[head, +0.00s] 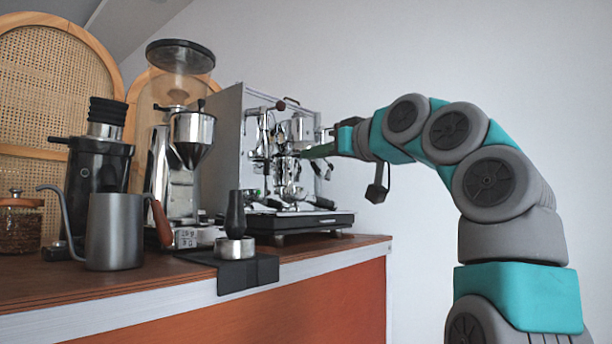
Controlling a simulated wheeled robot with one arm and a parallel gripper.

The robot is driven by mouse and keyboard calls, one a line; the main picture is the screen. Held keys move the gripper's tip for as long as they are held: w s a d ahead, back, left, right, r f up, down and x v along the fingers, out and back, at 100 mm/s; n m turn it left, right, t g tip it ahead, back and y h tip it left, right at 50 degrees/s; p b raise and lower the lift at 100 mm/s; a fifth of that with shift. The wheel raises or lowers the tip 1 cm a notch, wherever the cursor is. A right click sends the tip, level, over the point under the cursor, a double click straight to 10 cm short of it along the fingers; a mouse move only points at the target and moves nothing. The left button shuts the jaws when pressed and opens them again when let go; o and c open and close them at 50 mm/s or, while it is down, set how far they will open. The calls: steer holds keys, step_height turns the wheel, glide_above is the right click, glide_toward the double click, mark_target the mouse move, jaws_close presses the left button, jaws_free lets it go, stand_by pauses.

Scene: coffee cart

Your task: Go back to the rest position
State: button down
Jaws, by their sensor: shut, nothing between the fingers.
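My arm comes up from the lower right and bends over to the left. My gripper (318,151) is at its end, level with the front of the espresso machine (224,150). It points left toward the machine's group area. The fingers look shut and nothing shows in them. The picture does not make clear whether the fingertips touch the machine or stay just in front of it.
On the wooden cart top (60,285) stand a grey kettle (115,232), a black grinder (97,170), a tall steel grinder (190,140), a jar (20,228) and a tamper (236,222) on a black mat (248,273). The space right of the cart holds only my arm.

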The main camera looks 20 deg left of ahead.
steer(key=w+d+f+m+g+h, duration=0.1)
steer(key=d+f+m+h, duration=0.2)
steer(key=f, duration=0.6)
steer(key=w+d+f+m+g+h, duration=0.1)
steer(key=d+f+m+g+h, duration=0.2)
steer(key=f, duration=0.7)
steer(key=s+d+f+g+h, duration=0.1)
steer(key=s+d+f, duration=0.2)
steer(key=f, duration=0.4)
steer(key=s+d+f+m+h, duration=0.1)
steer(key=s+d+f+h, duration=0.1)
steer(key=s+d+f, duration=0.3)
steer(key=s+d+f+g+h, duration=0.1)
steer(key=s+d+f, duration=0.1)
steer(key=f, duration=0.6)
steer(key=s+d+f+m+g+h, duration=0.1)
steer(key=s+d+f+g+h, duration=0.1)
steer(key=s+d+f, duration=0.5)
steer(key=s+d+f+m+g+h, duration=0.1)
steer(key=s+d+f+m+g, duration=0.15)
steer(key=s+f, duration=0.85)
steer(key=s+d+f+g+h, duration=0.2)
steer(key=s+d+f, duration=0.45)
steer(key=s, duration=0.45)
step_height(320, 180, up, 13)
steer(key=p, duration=1.3)
steer(key=shift+a, duration=0.35)
